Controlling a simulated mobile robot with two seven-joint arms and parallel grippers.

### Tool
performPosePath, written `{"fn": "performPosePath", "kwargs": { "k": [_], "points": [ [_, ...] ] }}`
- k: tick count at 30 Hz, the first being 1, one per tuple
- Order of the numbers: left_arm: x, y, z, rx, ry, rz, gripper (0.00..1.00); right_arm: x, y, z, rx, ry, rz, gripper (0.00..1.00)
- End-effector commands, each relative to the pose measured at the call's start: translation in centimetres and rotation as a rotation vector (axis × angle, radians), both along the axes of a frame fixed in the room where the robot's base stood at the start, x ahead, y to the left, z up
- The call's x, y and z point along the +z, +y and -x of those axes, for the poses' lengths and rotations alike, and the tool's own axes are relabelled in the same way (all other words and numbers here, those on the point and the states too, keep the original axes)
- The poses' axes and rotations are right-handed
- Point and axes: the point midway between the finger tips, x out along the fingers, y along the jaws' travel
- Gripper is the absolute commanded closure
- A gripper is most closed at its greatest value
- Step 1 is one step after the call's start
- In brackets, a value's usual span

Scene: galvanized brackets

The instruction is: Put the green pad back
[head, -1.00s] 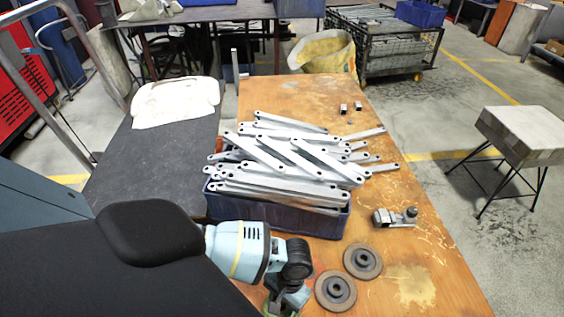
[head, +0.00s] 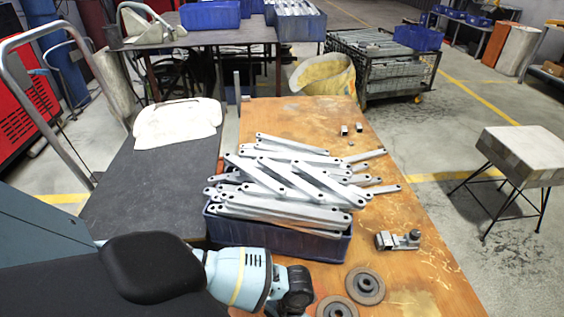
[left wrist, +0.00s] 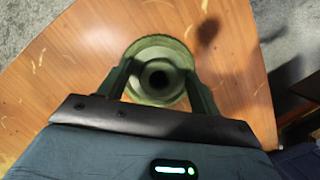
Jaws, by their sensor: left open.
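The green pad (left wrist: 160,52), a round ring with a dark hole in its middle, shows in the left wrist view just above the wooden table. My left gripper (left wrist: 158,78) has its two fingers on either side of the pad, and they are open. I cannot tell whether the fingers touch it. In the head view my left arm comes in at the lower left; the pad and the left fingertips are below the picture. My right gripper is not in view.
A blue crate (head: 285,241) heaped with galvanized brackets (head: 290,180) stands beyond my left arm. Two grey discs, one whole (head: 365,286) and one cut off (head: 337,308), lie right of the arm. A metal clamp-like part (head: 397,240) lies farther right. The table's far end is mostly clear.

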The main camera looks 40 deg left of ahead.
Motion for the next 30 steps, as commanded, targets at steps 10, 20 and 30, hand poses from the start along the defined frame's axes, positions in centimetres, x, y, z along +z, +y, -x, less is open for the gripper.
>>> {"fn": "performPosePath", "kwargs": {
  "k": [10, 20, 30],
  "points": [
    [5.5, 0.1, -1.6, 0.0, -0.005, 0.002, 0.36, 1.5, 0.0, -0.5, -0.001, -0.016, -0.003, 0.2],
    [10.6, 0.3, -3.1, 0.001, -0.002, 0.001, 0.36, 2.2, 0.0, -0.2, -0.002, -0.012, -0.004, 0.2],
    [11.7, 0.3, -3.3, 0.0, 0.001, 0.0, 0.36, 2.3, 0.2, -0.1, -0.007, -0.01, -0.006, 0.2]
  ]
}}
